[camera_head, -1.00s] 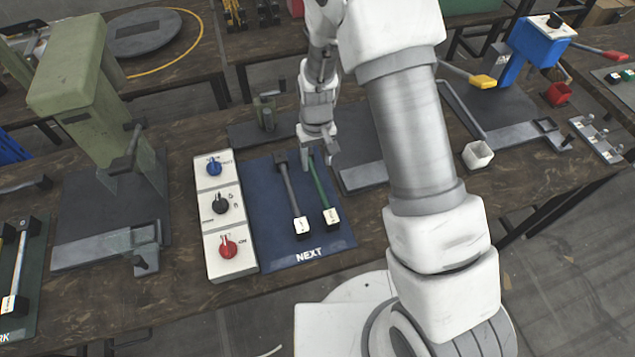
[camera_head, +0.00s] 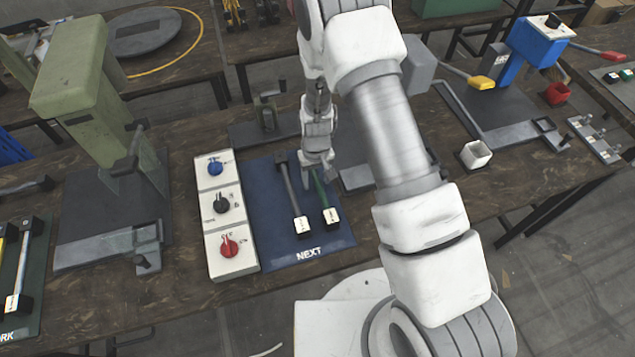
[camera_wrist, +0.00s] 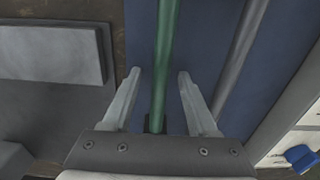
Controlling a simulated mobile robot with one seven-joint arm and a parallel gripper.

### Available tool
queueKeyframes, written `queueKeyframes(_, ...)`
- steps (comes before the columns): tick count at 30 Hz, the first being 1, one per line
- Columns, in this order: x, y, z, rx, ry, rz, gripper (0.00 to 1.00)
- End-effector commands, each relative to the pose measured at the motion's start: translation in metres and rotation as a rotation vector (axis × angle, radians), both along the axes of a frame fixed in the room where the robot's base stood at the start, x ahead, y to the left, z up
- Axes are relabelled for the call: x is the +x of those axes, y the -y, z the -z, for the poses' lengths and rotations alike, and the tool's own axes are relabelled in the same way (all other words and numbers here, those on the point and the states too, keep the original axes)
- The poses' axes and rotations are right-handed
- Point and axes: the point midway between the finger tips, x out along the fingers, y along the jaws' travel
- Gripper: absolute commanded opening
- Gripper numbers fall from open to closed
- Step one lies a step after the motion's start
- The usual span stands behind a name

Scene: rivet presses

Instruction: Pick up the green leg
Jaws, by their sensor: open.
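The green leg (camera_head: 321,192) is a thin green rod with a white-topped black end block. It lies on the blue mat (camera_head: 274,240) marked NEXT, to the right of a grey leg (camera_head: 292,190). My gripper (camera_head: 317,182) is over the upper part of the green leg and hides its far end. In the wrist view my open gripper (camera_wrist: 156,92) has one finger on each side of the green rod (camera_wrist: 165,55), with gaps. The grey leg (camera_wrist: 238,60) passes outside the right finger. I cannot tell how high the fingertips are above the mat.
A control box (camera_head: 223,214) with blue, black and red knobs stands left of the mat. A green press (camera_head: 82,90) is further left. Grey metal fixtures (camera_head: 268,118) stand behind the mat.

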Motion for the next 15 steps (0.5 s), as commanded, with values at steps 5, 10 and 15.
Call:
queueKeyframes(5,0.0001,0.0000,-0.0002,0.000,0.000,0.000,0.44)
queueKeyframes(10,0.0000,0.0000,-0.0003,0.000,0.000,0.000,0.14)
queueKeyframes(15,0.0000,0.0000,-0.0004,0.000,0.000,0.000,0.00)
